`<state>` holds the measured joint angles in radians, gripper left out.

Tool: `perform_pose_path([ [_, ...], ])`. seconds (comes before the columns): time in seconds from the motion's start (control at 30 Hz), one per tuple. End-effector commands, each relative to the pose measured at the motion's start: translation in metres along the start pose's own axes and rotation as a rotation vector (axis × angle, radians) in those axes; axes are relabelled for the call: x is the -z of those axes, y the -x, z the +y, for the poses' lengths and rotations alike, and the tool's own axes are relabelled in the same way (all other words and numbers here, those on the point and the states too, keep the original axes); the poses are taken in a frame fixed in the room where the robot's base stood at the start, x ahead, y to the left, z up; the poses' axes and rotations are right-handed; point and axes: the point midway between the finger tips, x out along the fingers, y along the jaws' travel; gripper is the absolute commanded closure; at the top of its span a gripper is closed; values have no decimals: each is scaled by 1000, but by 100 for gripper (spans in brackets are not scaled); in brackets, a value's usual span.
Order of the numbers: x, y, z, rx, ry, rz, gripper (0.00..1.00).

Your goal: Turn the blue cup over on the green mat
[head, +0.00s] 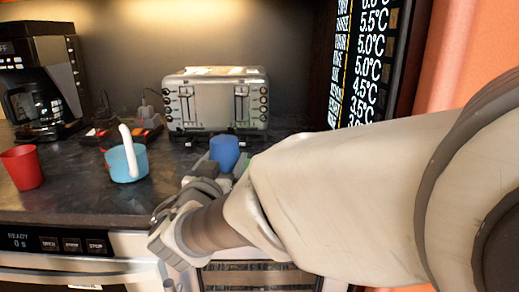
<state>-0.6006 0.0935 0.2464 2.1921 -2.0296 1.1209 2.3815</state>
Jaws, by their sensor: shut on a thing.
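The blue cup (225,151) is just behind my gripper (212,172), in front of the toaster. My gripper is shut on the cup, though my wrist and arm hide most of the fingers. The cup looks about upright with its wider end up. Its lower part is hidden, so I cannot tell whether it touches the counter.
A light blue bowl (122,168) with a white handle-like piece stands left of my gripper. A red cup (22,168) is at far left. A toaster (216,100) and coffee maker (40,80) stand behind. The dark counter (75,195) is clear near its front edge.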

Motion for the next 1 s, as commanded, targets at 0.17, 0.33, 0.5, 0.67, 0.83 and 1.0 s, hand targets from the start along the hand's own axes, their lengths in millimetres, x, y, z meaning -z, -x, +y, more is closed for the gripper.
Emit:
perform_pose_path([
  [0.17, -5, 0, 0, 1, -1, 2, 79],
  [0.33, -5, 0, 0, 1, -1, 2, 79],
  [0.5, -5, 0, 0, 1, -1, 1, 0],
  [0.67, -5, 0, 0, 1, -1, 1, 0],
  [0.83, -5, 0, -1, 0, -1, 1, 0],
  [1.0, -5, 2, -3, -2, -2, 1, 0],
])
